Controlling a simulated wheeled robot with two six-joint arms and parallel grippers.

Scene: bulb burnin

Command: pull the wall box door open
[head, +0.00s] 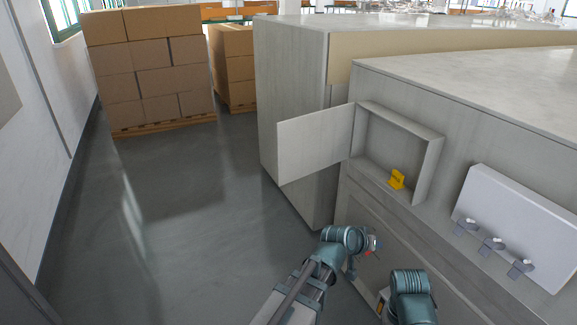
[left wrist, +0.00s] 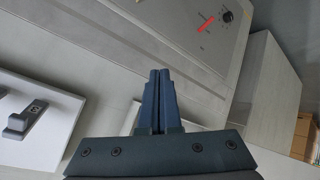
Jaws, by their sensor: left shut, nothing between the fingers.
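The wall box (head: 428,172) is a shallow pale box on the cabinet face. Its door (head: 316,144) stands wide open, swung out to the left, with the inside uncovered. A small yellow piece (head: 397,180) is inside, near the bottom. My left gripper (head: 373,243) is below the box and apart from the door. In the left wrist view its dark fingers (left wrist: 160,90) are together with nothing between them. My right arm shows at the bottom of the head view, but its gripper fingers do not show.
A white panel (head: 522,222) with several grey hooks is to the right of the box. The left wrist view shows a red bar (left wrist: 206,23) and a black knob (left wrist: 228,16) on a grey face. Stacked cartons (head: 150,65) stand far left. The floor (head: 170,220) between is clear.

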